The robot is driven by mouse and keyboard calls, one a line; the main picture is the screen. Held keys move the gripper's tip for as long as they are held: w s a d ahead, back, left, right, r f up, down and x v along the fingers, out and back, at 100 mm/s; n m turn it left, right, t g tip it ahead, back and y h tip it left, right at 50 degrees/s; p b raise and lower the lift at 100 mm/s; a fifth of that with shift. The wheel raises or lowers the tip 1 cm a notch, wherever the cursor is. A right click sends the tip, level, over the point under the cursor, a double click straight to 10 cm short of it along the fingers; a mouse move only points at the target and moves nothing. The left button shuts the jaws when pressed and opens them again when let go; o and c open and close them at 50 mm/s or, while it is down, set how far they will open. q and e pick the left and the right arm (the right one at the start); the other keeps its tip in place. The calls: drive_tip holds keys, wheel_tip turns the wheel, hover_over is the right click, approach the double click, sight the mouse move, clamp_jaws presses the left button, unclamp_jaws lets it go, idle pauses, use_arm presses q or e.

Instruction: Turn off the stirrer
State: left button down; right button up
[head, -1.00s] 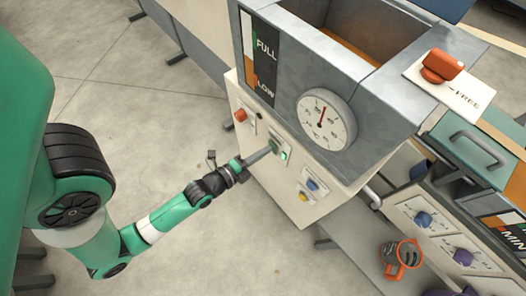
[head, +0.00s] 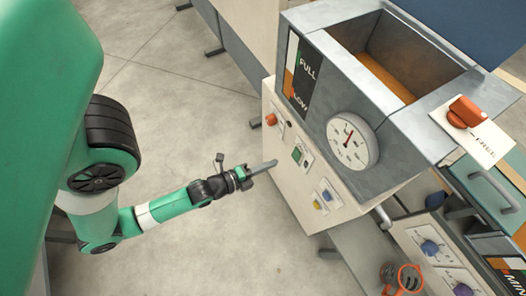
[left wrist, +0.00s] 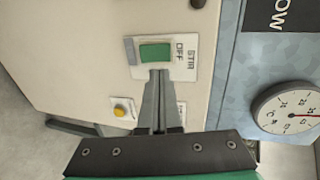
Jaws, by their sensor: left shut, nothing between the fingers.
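The stirrer switch (head: 297,155) is a green rocker on the cream front panel (head: 283,186), below the round dial. In the left wrist view the switch (left wrist: 156,53) sits on a white plate marked STIR, with a second word that looks like OFF. My left gripper (head: 274,163) is shut and empty, to the left of the switch in the head view. In the left wrist view its closed fingertips (left wrist: 158,73) appear just below the green rocker. A gap to the panel shows in the head view. My right gripper is not in view.
A red knob (head: 271,119) and blue (head: 326,195) and yellow (head: 317,204) buttons share the panel. A dial gauge (head: 352,142) juts out above. A red handle (head: 466,111) sits at upper right. The floor left of the machine is clear.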

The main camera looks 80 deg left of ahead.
use_arm(q)
drive_tip(key=s+d+r, duration=0.2)
drive_tip(key=s+r, duration=0.1)
drive_tip(key=s, duration=0.2)
drive_tip(key=shift+p, duration=0.45)
drive_tip(key=shift+d, duration=0.1)
